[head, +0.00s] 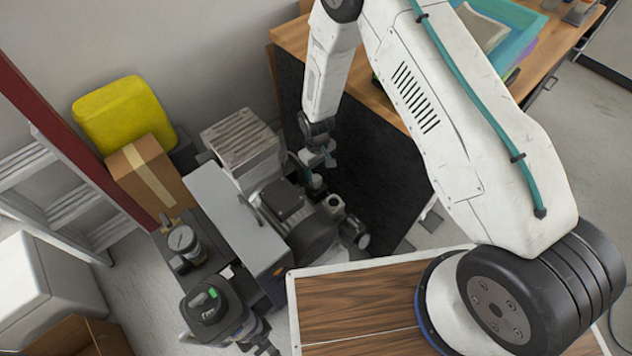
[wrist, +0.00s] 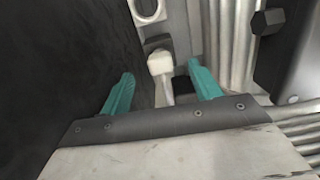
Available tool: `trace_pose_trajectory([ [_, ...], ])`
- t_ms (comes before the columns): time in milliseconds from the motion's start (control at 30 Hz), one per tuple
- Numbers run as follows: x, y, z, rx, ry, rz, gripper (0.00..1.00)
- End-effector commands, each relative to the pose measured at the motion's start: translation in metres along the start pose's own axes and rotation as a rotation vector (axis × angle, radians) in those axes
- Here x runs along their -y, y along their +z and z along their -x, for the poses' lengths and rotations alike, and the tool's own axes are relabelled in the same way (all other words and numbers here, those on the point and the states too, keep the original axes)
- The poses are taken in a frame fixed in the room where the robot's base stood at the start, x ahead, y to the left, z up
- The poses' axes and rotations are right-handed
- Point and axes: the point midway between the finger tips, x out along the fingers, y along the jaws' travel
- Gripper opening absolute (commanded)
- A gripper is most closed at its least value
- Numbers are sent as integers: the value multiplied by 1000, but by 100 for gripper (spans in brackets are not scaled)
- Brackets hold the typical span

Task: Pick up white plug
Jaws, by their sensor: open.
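In the wrist view a small white plug (wrist: 160,63) with a paler shaft below it shows between and just beyond the two teal fingers. My gripper (wrist: 161,88) is open, with one finger on each side of the plug's line, and no contact shows. In the head view my gripper (head: 322,160) is low beside the compressor (head: 290,205), near the dark side panel of the bench. The plug cannot be made out for certain in the head view.
A black panel (wrist: 50,60) stands close on the left in the wrist view, and ribbed metal (wrist: 238,45) is close on the right. In the head view a wooden bench (head: 292,38) is behind, and a cardboard box (head: 150,180) with a yellow container (head: 122,112) is at left.

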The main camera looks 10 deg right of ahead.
Motion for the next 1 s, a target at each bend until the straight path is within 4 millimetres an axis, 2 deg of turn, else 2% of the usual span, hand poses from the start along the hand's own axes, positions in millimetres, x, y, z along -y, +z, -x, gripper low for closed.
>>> trace_pose_trajectory([
  [33,-2,-10,0,-33,8,9,63],
  [133,-4,-18,-6,-63,16,21,63],
  [367,-4,-18,-31,-64,16,23,63],
  [633,-3,-17,-69,-63,16,22,63],
  [733,-4,-18,-75,-64,16,22,63],
  [967,-4,-18,-76,-64,16,22,63],
  [1000,-4,-18,-76,-64,16,22,52],
])
